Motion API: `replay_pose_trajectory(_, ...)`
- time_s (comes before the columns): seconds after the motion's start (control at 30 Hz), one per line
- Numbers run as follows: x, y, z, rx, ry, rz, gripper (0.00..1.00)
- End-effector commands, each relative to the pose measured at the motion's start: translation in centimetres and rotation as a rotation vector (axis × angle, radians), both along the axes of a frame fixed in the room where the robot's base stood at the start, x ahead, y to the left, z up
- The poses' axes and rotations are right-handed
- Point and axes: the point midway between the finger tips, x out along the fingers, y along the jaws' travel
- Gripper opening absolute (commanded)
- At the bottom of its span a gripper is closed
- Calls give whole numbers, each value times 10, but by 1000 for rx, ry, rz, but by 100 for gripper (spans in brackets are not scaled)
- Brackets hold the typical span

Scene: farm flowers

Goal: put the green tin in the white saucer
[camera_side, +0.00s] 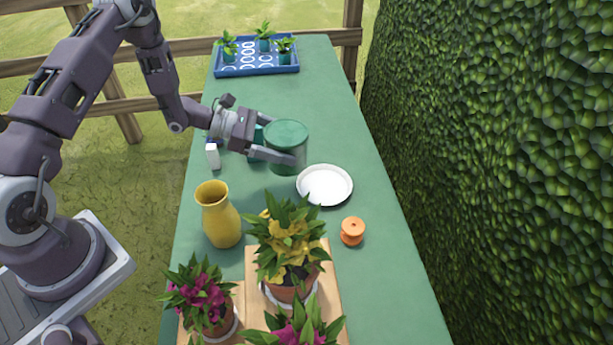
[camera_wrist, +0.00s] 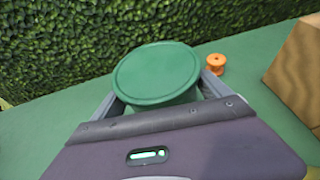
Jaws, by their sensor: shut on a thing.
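The green tin (camera_side: 287,136) is a round can with a flat lid. My gripper (camera_side: 288,150) is shut on the green tin, with one finger on each side of it. In the wrist view the tin (camera_wrist: 157,75) fills the space between the fingers and its lid faces the camera. The white saucer (camera_side: 325,185) lies on the green table just below and right of the tin in the side view. The saucer is not visible in the wrist view.
A yellow vase (camera_side: 219,215), an orange spool (camera_side: 352,231) and potted flowers (camera_side: 290,245) on wooden boards stand nearer the camera. A small white object (camera_side: 212,156) is beside my gripper. A blue seedling tray (camera_side: 255,70) is at the far end.

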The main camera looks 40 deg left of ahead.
Motion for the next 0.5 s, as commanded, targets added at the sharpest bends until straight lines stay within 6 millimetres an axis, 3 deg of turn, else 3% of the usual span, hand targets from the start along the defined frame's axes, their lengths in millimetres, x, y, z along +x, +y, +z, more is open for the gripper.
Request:
replay_pose_trajectory(0.1, 34, -40, 5, -3, -7, -52, 43)
replay_pose_trajectory(0.2, 52, -63, 9, -9, -6, -72, 43)
replay_pose_trajectory(0.3, 59, -74, 4, -13, -3, -79, 43)
replay_pose_trajectory(0.5, 60, -75, -39, -14, -2, -80, 43)
